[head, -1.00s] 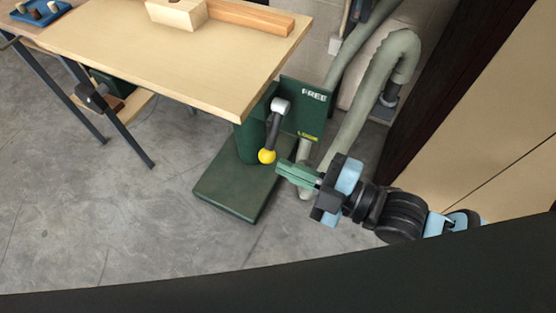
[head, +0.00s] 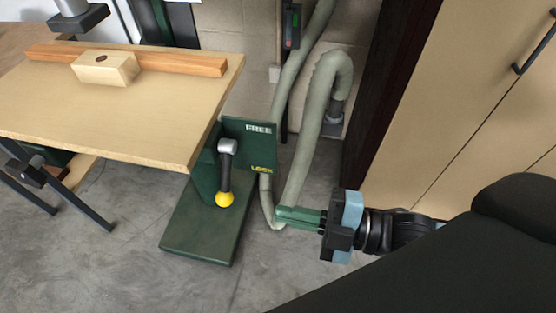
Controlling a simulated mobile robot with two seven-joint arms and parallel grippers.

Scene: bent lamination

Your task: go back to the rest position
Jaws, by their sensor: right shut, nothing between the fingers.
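My right gripper (head: 278,217) comes in from the right with its green fingers together and nothing between them. It is to the right of the lever (head: 226,172), apart from it. The lever has a grey top and a yellow ball knob (head: 224,199) that hangs downward, near the LOCK end of a green plate (head: 247,146) marked FREE and LOCK. My left gripper is outside the view.
A wooden worktable (head: 100,108) carries a pale block (head: 105,68) with a hole and an orange-brown wooden fence (head: 190,63). A green base (head: 203,225) stands on the floor. A grey hose (head: 308,130) runs behind my gripper. Tan cabinet doors (head: 460,110) stand at right.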

